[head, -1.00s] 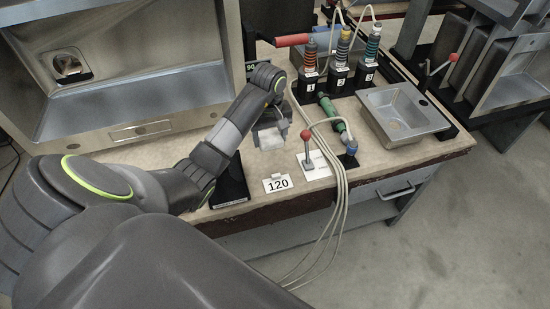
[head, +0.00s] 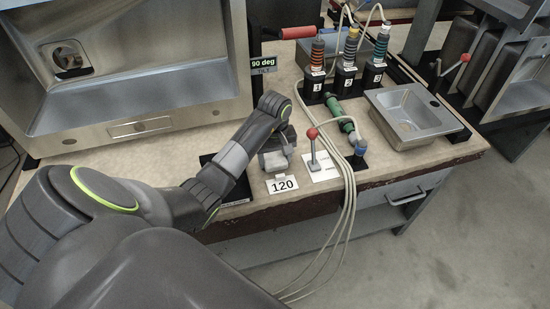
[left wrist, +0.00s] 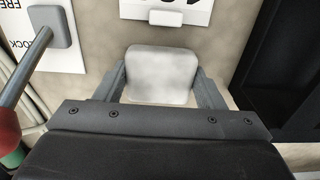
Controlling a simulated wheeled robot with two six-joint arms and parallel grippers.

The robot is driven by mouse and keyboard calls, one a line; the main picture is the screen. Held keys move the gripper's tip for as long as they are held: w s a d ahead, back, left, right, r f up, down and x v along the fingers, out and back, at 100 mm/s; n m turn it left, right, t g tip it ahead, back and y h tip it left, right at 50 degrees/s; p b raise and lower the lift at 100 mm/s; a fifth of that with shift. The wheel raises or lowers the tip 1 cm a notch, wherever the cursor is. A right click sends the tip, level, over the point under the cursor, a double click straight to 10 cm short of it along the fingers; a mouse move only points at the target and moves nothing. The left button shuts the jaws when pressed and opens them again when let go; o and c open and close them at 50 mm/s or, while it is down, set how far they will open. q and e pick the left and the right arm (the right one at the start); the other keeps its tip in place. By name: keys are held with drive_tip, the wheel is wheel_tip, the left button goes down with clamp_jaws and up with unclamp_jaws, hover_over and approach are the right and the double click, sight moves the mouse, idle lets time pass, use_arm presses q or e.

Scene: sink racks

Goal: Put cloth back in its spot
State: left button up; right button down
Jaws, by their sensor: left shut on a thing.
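My left gripper (head: 277,155) is low over the bench, just behind the "120" sign (head: 283,184). In the left wrist view, its two fingers (left wrist: 162,88) are shut on a pale, rounded-square cloth (left wrist: 162,72). The cloth sits between the fingers above the beige bench top. In the head view the cloth is mostly hidden by the gripper and cannot be made out clearly. A black tray (left wrist: 284,65) lies to the right in the left wrist view. My right gripper is not in view.
A red-knobbed lever (head: 312,135) on a white card stands close right of the gripper. Pale cables (head: 349,200) hang over the front edge. Three numbered bottles, a green tool (head: 338,110) and a small metal sink (head: 412,115) are further right. A large steel basin (head: 130,95) is at left.

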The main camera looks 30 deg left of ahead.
sight(275, 158)
use_arm(q)
drive_tip(key=o, duration=0.5)
drive_tip(key=shift+f, duration=0.15)
drive_tip(key=o, duration=0.5)
drive_tip(key=shift+c, duration=0.2)
drive_tip(key=shift+r, duration=0.4)
wheel_tip(275, 158, up, 4)
drive_tip(key=shift+f+p, duration=0.1)
drive_tip(key=shift+p, duration=0.2)
wheel_tip(275, 158, up, 8)
drive_tip(key=p, duration=0.7)
